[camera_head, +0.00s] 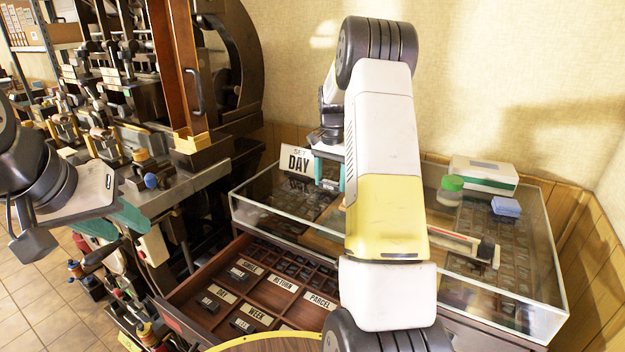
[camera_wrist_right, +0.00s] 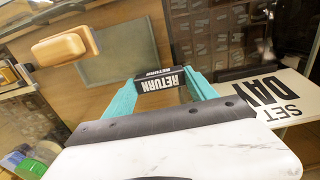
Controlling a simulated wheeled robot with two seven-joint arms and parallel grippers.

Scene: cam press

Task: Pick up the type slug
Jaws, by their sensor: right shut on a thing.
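In the head view my right gripper (camera_head: 330,182) is over the glass-topped case, beside a card (camera_head: 298,161) reading SET DAY. The slug is hard to make out there. Other small dark slugs (camera_head: 208,303) lie in the open wooden drawer (camera_head: 180,298). My left gripper (camera_head: 113,222) is at the left near the press, its teal fingers apart with nothing seen between them.
The glass case (camera_head: 520,312) carries a green-lidded jar (camera_head: 451,190), a white box (camera_head: 483,175) and blue pads (camera_head: 506,206). Drawer compartments have labels such as DAY, RETURN, WEEK and PARCEL. The tall press (camera_head: 190,75) stands at left.

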